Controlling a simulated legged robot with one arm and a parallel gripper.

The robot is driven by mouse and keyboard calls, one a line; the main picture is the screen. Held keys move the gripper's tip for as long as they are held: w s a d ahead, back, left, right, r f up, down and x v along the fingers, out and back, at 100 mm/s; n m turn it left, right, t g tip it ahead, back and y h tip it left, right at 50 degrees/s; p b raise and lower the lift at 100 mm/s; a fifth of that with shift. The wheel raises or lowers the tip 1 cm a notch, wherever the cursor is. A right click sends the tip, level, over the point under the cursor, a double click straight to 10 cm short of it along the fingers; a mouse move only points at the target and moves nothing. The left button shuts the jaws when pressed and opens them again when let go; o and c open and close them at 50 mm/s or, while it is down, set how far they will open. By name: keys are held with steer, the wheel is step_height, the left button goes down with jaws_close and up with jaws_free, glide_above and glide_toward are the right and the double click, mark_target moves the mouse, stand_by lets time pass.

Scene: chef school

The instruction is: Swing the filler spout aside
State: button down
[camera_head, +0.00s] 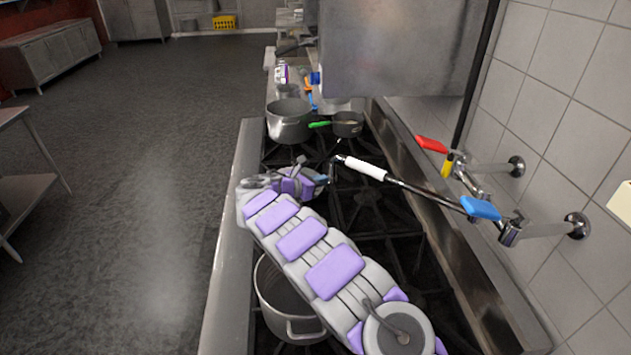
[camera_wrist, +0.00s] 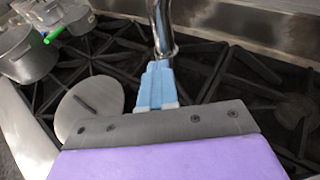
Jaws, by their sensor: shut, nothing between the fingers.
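The filler spout (camera_head: 408,184) is a chrome and black pipe with a white sleeve. It reaches from the wall taps out over the stove in the head view, its bent tip hanging above the burners. In the wrist view its chrome end (camera_wrist: 160,28) comes down right at my fingertips. My gripper (camera_head: 327,179) is beside the spout's tip, on its near side. In the wrist view the light blue fingers of my gripper (camera_wrist: 158,66) are together and hold nothing. The fingertips look very close to the pipe; I cannot tell whether they touch it.
A large pot (camera_head: 289,120) and a small green-handled pan (camera_head: 348,124) stand at the stove's far end. Another pot (camera_head: 287,300) is under my arm. A red lever (camera_head: 431,144) and a blue lever (camera_head: 480,207) are by the wall. A steel hood (camera_head: 395,50) hangs above.

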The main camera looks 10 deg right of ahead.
steer(key=shift+w+d+m+g+h+p, duration=0.3)
steer(key=shift+d+p, duration=0.05)
steer(key=shift+d, duration=0.15)
steer(key=shift+d+r, duration=0.1)
steer(key=shift+d, duration=0.15)
steer(key=shift+s+a, duration=0.1)
